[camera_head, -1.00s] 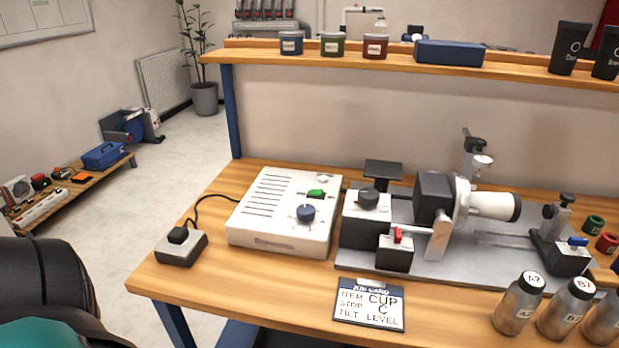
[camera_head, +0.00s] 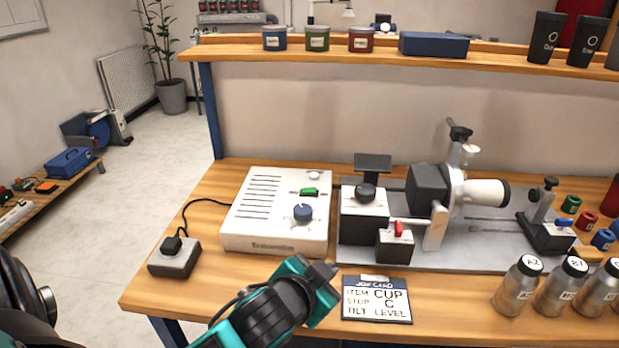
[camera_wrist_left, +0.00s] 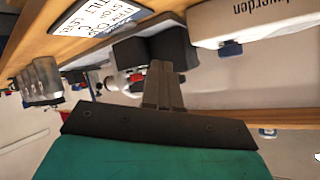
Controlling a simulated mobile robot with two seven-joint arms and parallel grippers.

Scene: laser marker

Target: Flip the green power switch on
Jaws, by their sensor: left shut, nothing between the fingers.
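The green power switch (camera_head: 309,192) sits on the top of a white control box (camera_head: 270,237), above a blue round knob (camera_head: 302,212). The box stands on the wooden bench and also shows at the top right of the left wrist view (camera_wrist_left: 240,25). My left gripper (camera_head: 328,268) is in front of the box's lower right, near the bench's front edge and apart from the switch. Its fingers are together and empty in the left wrist view (camera_wrist_left: 160,68). The switch is not visible in the wrist view. My right gripper is not in view.
A black plug block (camera_head: 174,258) is cabled to the box. A job card (camera_head: 377,299) lies right of my gripper. The laser fixture (camera_head: 400,215) stands right of the box, with several metal bottles (camera_head: 518,287) at the front right. A shelf (camera_head: 390,55) runs behind.

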